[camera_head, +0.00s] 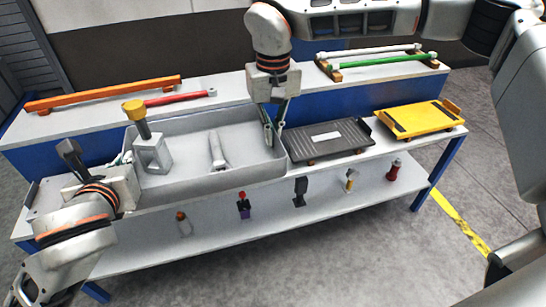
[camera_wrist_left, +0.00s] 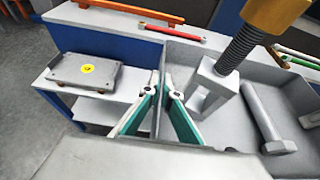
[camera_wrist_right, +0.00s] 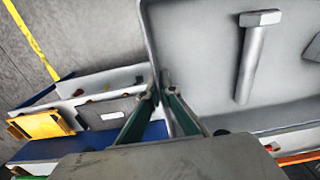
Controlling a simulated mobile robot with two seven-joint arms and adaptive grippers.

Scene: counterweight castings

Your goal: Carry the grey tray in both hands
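The large grey tray (camera_head: 205,184) is on the white worktable's middle, its long side facing me. It holds a grey block with an upright threaded post and yellow knob (camera_head: 152,150) and a grey bolt (camera_head: 217,150) lying down. My left gripper (camera_head: 124,160) is at the tray's left end, its teal fingers on both sides of the wall and close together at the tips (camera_wrist_left: 162,84). My right gripper (camera_head: 274,130) has the right end wall between its fingertips (camera_wrist_right: 161,84) in the same way. I cannot tell whether the tray touches the table.
A dark grey plate (camera_head: 350,143) and a yellow plate (camera_head: 412,120) lie right of the tray. Another grey plate (camera_wrist_left: 85,72) is at the left. Orange (camera_head: 100,95), red (camera_head: 176,98) and green (camera_head: 390,61) bars lie on the rear shelf. Several small items stand on the lower shelf (camera_head: 270,215).

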